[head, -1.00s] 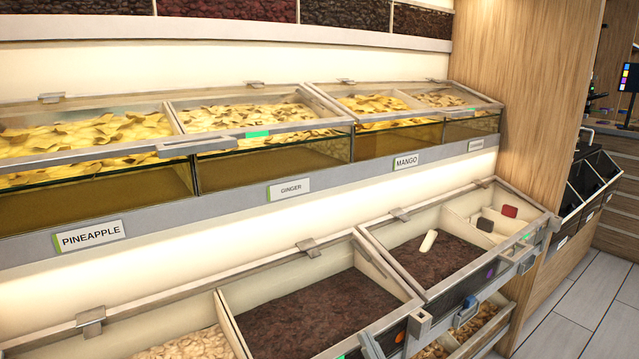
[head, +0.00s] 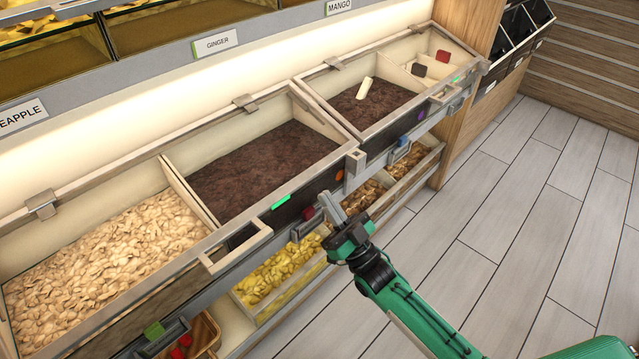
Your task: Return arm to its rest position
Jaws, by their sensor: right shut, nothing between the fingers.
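My right gripper (head: 330,208) shows at the lower middle of the head view, at the end of my green right arm (head: 425,312). Its fingers are together with nothing between them. It is in front of the front edge of the lower bin row, near a dark red block-shaped piece (head: 307,213) and a green tag (head: 281,202). I cannot tell whether the fingertips touch the bin front. My left gripper is not in view.
Lower bins hold pale flakes (head: 110,265) and dark dried fruit (head: 265,165). A white scoop-like piece (head: 364,90) lies in the farther dark bin. Yellow pieces (head: 280,270) fill a bin underneath. The tiled floor (head: 530,200) at right is clear.

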